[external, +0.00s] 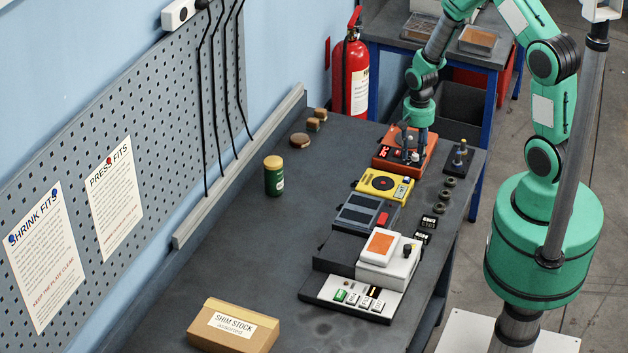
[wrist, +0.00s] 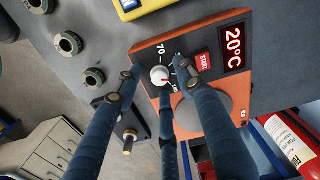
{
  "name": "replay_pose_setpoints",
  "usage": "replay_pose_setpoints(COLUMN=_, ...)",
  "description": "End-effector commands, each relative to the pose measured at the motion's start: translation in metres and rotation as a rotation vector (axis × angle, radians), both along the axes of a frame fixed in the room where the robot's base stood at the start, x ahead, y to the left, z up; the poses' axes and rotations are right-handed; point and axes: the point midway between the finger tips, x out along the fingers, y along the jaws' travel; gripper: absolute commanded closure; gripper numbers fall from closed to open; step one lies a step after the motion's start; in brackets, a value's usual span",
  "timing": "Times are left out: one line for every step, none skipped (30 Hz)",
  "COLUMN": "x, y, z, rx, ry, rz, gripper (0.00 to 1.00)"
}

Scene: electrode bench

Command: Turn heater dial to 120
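The orange heater (wrist: 205,60) fills the middle of the wrist view; it also shows at the far end of the bench in the external view (external: 385,160). Its white round dial (wrist: 160,75) has a red mark, with "70" printed beside it. Other scale marks are partly hidden by my fingers. The heater's display (wrist: 235,46) reads 20°C, and a red START button (wrist: 203,61) sits beside it. My gripper (wrist: 158,70) is over the dial, its fingers apart on either side of it. Whether any finger touches the dial is unclear.
A yellow device (external: 384,186) stands close to the heater. A small post stand (external: 459,158) and several dark rings (wrist: 70,43) lie along the bench edge. A fire extinguisher (external: 350,72) stands beyond the bench. The left of the bench is mostly clear.

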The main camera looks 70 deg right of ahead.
Motion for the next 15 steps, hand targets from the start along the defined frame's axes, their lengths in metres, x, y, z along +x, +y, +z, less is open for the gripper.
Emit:
replay_pose_setpoints(x=0.0, y=0.0, z=0.001, rx=0.0, ry=0.0, rz=0.0, gripper=0.61)
replay_pose_setpoints(x=0.0, y=0.0, z=0.002, rx=-0.001, ry=0.0, rz=0.0, gripper=0.61)
replay_pose_setpoints(x=0.0, y=0.0, z=0.003, rx=-0.001, ry=0.0, rz=0.0, gripper=0.61)
replay_pose_setpoints(x=0.0, y=0.0, z=0.005, rx=-0.001, ry=-0.001, rz=0.0, gripper=0.61)
replay_pose_setpoints(x=0.0, y=0.0, z=0.006, rx=-0.001, ry=0.0, rz=0.0, gripper=0.61)
replay_pose_setpoints(x=0.0, y=0.0, z=0.009, rx=-0.001, ry=-0.001, rz=0.0, gripper=0.61)
replay_pose_setpoints(x=0.001, y=0.0, z=0.012, rx=-0.001, ry=-0.001, rz=0.0, gripper=0.61)
replay_pose_setpoints(x=0.001, y=0.0, z=0.015, rx=-0.001, ry=-0.001, rz=0.0, gripper=0.61)
replay_pose_setpoints(x=0.001, y=-0.001, z=0.019, rx=-0.001, ry=-0.003, rz=0.0, gripper=0.61)
replay_pose_setpoints(x=0.001, y=-0.001, z=0.022, rx=-0.002, ry=-0.003, rz=0.0, gripper=0.61)
replay_pose_setpoints(x=0.001, y=-0.001, z=0.026, rx=-0.001, ry=-0.003, rz=0.0, gripper=0.61)
replay_pose_setpoints(x=0.001, y=0.0, z=0.031, rx=-0.001, ry=-0.002, rz=0.0, gripper=0.61)
replay_pose_setpoints(x=0.001, y=-0.001, z=0.036, rx=-0.002, ry=-0.003, rz=0.0, gripper=0.61)
replay_pose_setpoints(x=0.001, y=-0.001, z=0.041, rx=-0.002, ry=-0.004, rz=0.0, gripper=0.61)
replay_pose_setpoints(x=0.001, y=0.0, z=0.047, rx=-0.001, ry=-0.003, rz=0.0, gripper=0.61)
